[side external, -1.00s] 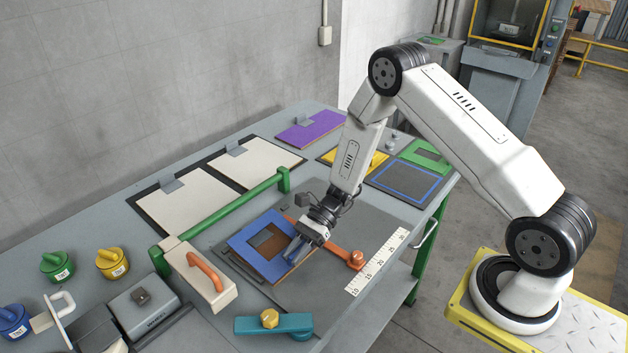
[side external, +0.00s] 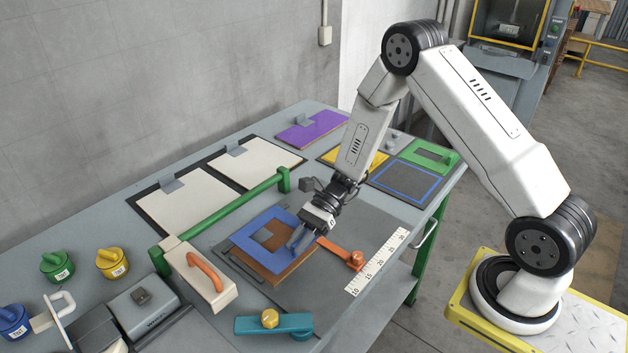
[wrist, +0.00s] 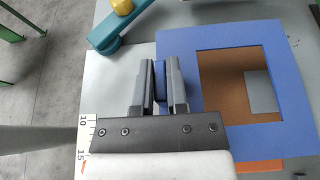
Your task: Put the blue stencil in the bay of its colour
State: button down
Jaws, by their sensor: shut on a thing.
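The blue stencil (side external: 255,256) is a square blue frame with a square opening. My gripper (side external: 299,240) is shut on its blue tab at the near edge and holds it just above a brown board (side external: 297,265). In the wrist view the two fingers (wrist: 160,68) pinch the tab, and the stencil (wrist: 240,35) extends to the right. The brown board shows through its opening (wrist: 222,85). The blue-outlined bay (side external: 404,181) lies empty at the table's right end, between the green and yellow pieces and the work area.
A green piece (side external: 444,158) and a yellow piece (side external: 378,160) lie beside the blue bay. An orange clamp (side external: 354,260) and a white ruler (side external: 375,262) lie right of the board. A green rail (side external: 235,206) stands behind it. A teal lever (side external: 262,325) is in front.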

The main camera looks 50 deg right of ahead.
jog(key=s+d+r, duration=0.2)
jog(key=s+r, duration=0.6)
jog(key=s, duration=0.4)
jog(key=shift+s+r, duration=0.3)
jog(key=shift+s, duration=0.05)
jog(key=shift+a, duration=0.1)
jog(key=w+d+m+t+h, duration=0.2)
jog(key=w+m+t, duration=0.4)
jog(key=w, duration=0.3)
jog(key=w+d+m+t+h, duration=0.3)
jog(key=w+m+t, duration=0.3)
jog(key=w, duration=0.2)
jog(key=shift+w+d+r+h, duration=0.2)
jog(key=shift+w+r+h, duration=0.2)
jog(key=shift+h, duration=0.5)
jog(key=shift+r, duration=0.15)
